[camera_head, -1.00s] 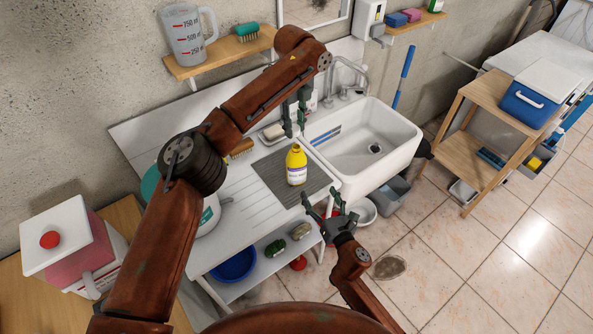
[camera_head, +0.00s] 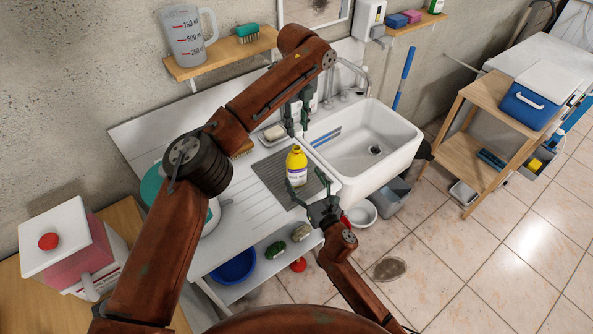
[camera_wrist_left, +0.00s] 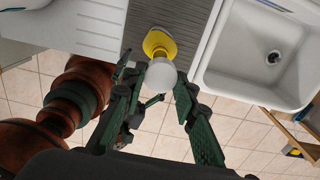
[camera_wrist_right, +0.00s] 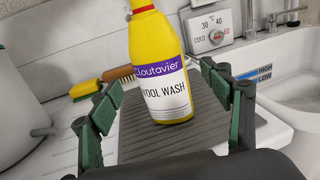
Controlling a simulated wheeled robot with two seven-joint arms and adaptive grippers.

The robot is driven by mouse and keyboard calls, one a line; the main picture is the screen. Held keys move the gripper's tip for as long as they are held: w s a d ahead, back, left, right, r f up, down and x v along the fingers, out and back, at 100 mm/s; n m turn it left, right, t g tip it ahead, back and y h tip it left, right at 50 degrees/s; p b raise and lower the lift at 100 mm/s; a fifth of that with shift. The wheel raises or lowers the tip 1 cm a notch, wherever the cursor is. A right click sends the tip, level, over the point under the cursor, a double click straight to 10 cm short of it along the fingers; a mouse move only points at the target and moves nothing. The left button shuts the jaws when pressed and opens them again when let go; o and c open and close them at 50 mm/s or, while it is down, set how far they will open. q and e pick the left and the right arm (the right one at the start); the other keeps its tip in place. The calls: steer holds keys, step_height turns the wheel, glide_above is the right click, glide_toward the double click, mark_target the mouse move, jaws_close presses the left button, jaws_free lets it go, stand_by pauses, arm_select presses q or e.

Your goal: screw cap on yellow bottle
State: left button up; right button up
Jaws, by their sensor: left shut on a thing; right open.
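The yellow bottle (camera_head: 296,168), with a purple and white label, stands upright on the dark ribbed mat (camera_head: 268,180) beside the sink. My left gripper (camera_head: 296,122) points down behind and above the bottle. In the left wrist view it is shut on a round white cap (camera_wrist_left: 160,75), with the yellow bottle (camera_wrist_left: 158,40) below and beyond. The cap is apart from the bottle, as far as I can tell. My right gripper (camera_head: 308,186) is open in front of the bottle. In the right wrist view the bottle (camera_wrist_right: 160,65) stands between its spread fingers, its top cut off.
The white sink (camera_head: 400,150) lies right of the mat. A soap dish (camera_head: 273,133) and a brush (camera_wrist_right: 120,73) lie behind the mat. A white pot (camera_head: 212,215) stands to the left, partly hidden by my left arm. The ribbed drainboard (camera_head: 225,245) in front is clear.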

steer(key=shift+x, duration=3.1)
steer(key=shift+c, duration=0.2)
steer(key=c, duration=1.8)
arm_select(q)
glide_above(297, 148)
steer(key=shift+f, duration=2.45)
